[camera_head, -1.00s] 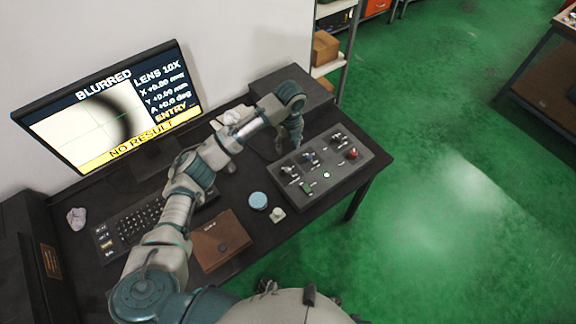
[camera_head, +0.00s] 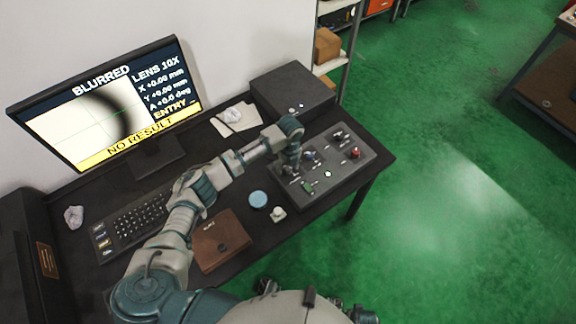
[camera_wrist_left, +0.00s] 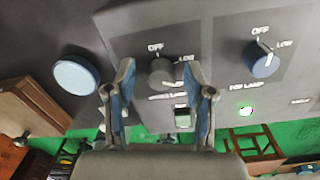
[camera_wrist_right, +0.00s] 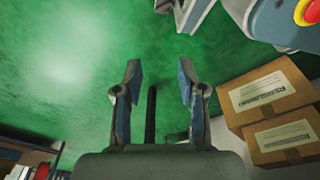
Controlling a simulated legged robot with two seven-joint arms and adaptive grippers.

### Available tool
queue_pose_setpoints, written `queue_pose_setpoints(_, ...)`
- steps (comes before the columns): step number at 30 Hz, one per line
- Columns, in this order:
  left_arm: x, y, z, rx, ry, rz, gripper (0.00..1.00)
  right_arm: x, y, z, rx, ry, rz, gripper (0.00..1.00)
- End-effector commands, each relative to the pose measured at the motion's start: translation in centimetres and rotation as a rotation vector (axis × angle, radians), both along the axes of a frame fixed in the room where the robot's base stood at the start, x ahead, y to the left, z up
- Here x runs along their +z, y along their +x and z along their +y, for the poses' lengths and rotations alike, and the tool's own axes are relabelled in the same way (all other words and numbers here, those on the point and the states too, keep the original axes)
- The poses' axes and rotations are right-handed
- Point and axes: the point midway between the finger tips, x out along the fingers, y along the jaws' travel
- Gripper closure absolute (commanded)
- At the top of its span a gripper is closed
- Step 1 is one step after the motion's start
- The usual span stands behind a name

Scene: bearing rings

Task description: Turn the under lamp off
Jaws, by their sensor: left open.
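The grey control box (camera_head: 335,184) lies at the desk's right end. In the left wrist view, a dark grey knob (camera_wrist_left: 161,73) has OFF and LOW marks above it and a partly hidden label that appears to read under lamp. Its pointer direction is unclear. My left gripper (camera_wrist_left: 159,80) is open, with its fingers on either side of this knob; contact cannot be told. In the head view my left gripper (camera_head: 294,166) is over the box's left part. A blue knob (camera_wrist_left: 262,60), labelled top lamp, is to the right. My right gripper (camera_wrist_right: 160,75) is open and empty above green floor.
A red button (camera_head: 355,152) is on the box's right side. A blue disc (camera_head: 258,199), a small pale knobbed piece (camera_head: 278,213) and a brown case (camera_head: 221,240) lie left of the box. The monitor (camera_head: 110,103) reads BLURRED, NO RESULT. A dark box (camera_head: 292,88) stands behind.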

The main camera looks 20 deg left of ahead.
Motion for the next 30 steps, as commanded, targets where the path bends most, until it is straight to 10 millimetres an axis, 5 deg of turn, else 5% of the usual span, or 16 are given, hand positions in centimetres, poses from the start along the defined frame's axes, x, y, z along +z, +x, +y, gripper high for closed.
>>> queue_pose_setpoints(2,0.0,0.0,0.0,0.0,0.0,0.0,0.52,0.0,0.0,0.0,0.0,0.0,0.0,0.6)
queue_pose_setpoints(8,0.0,0.0,0.0,0.0,0.001,0.001,1.0,0.0,0.0,0.0,0.0,-0.001,-0.001,0.6)
queue_pose_setpoints(17,0.1,-0.1,-0.1,0.021,-0.001,0.001,1.0,-0.4,-0.3,-0.1,0.002,0.0,0.0,0.6)
queue_pose_setpoints(23,0.4,-0.1,-0.1,0.105,-0.002,0.004,1.0,-2.5,-2.9,-0.4,0.007,-0.004,0.019,0.6)
queue_pose_setpoints(30,0.5,-0.2,-0.1,0.294,-0.002,0.005,1.0,-5.5,-8.6,-1.5,0.015,-0.009,0.046,0.6)
